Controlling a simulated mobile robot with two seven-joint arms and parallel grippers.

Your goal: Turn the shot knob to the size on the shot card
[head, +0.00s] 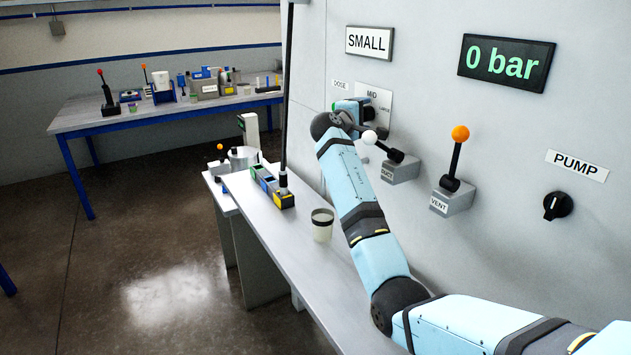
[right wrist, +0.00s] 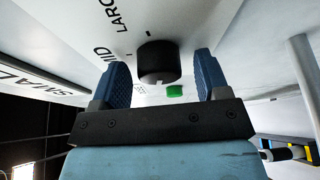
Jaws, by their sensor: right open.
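The shot card (head: 369,41) on the wall reads SMALL. The black shot knob (right wrist: 157,62) shows in the right wrist view, between the two blue fingers of my right gripper (right wrist: 161,68). The fingers are open, with a visible gap on each side of the knob. In the head view the right gripper (head: 362,108) is at the dial and hides much of it. I cannot tell which size the knob points to. My left gripper is not in view.
Right of the dial are a white-tipped lever (head: 370,137), the orange-tipped vent lever (head: 457,155) and the pump knob (head: 557,205). A display (head: 506,63) reads 0 bar. A green button (right wrist: 175,91) is beside the knob. A cup (head: 322,225) stands on the bench below.

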